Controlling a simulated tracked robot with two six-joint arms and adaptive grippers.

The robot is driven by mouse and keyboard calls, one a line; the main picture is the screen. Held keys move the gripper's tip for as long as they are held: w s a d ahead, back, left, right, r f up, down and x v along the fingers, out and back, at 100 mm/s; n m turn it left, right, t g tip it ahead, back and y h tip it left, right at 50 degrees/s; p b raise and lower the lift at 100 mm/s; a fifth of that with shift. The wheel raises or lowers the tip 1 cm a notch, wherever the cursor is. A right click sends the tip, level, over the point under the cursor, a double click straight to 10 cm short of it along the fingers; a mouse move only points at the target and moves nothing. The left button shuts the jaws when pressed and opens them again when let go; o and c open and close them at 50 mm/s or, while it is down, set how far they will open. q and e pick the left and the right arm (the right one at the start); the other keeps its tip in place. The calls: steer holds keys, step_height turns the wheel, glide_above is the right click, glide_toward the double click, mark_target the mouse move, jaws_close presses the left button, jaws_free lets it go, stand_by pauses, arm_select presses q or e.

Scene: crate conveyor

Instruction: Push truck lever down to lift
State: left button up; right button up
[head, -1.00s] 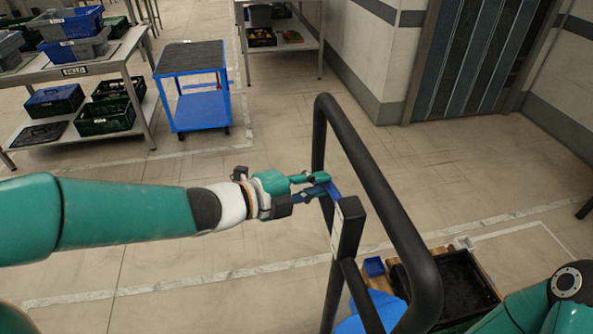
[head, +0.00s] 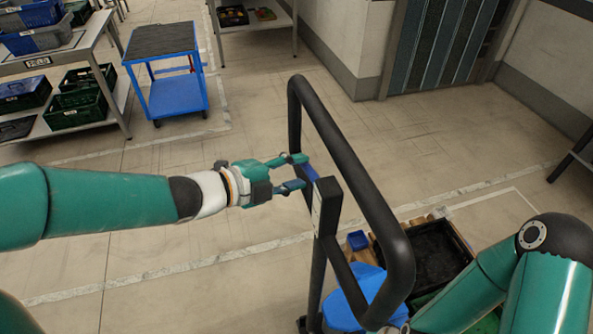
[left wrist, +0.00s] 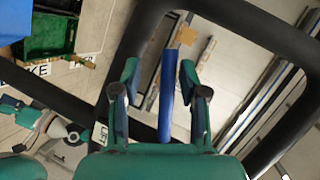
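The truck is seen by its black tubular handle frame (head: 372,205) in the head view. Its short blue lever (head: 309,173) sticks out at the top of a dark upright box (head: 328,205). In the left wrist view the lever (left wrist: 168,92) stands between my two fingers with a gap on each side. My left gripper (head: 296,172) is open around the lever; its fingers (left wrist: 160,80) also show in the wrist view. My right arm comes in at lower right and reaches behind the handle's lower end; its gripper is mostly hidden, and its finger state is unclear.
A blue cart (head: 176,95) and a shelf table (head: 88,62) with crates stand at back left. The floor between is clear.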

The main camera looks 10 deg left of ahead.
arm_select(q)
steer(key=shift+r, duration=0.1)
steer(key=v, duration=1.2)
